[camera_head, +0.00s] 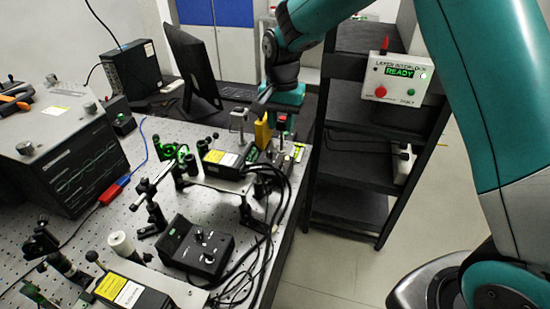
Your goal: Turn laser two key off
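My gripper (264,128) hangs at the far right end of the optical bench, above and behind a black laser box with a yellow label (224,158). Its fingers are small and dark against the clutter, and I cannot tell whether they are open or shut. A yellow piece (263,134) shows at the gripper, beside that box. A second black laser box with yellow and white labels (130,292) lies at the near edge. No number is readable on either box. I cannot make out a key; the gripper may hide it.
A black control box with knobs (197,246) and loose black cables (262,235) lie between the laser boxes. Small optics posts (154,212) stand nearby. An oscilloscope (72,160) is at left. A dark shelf (350,205) carries an interlock box reading READY (401,78). Floor is clear at right.

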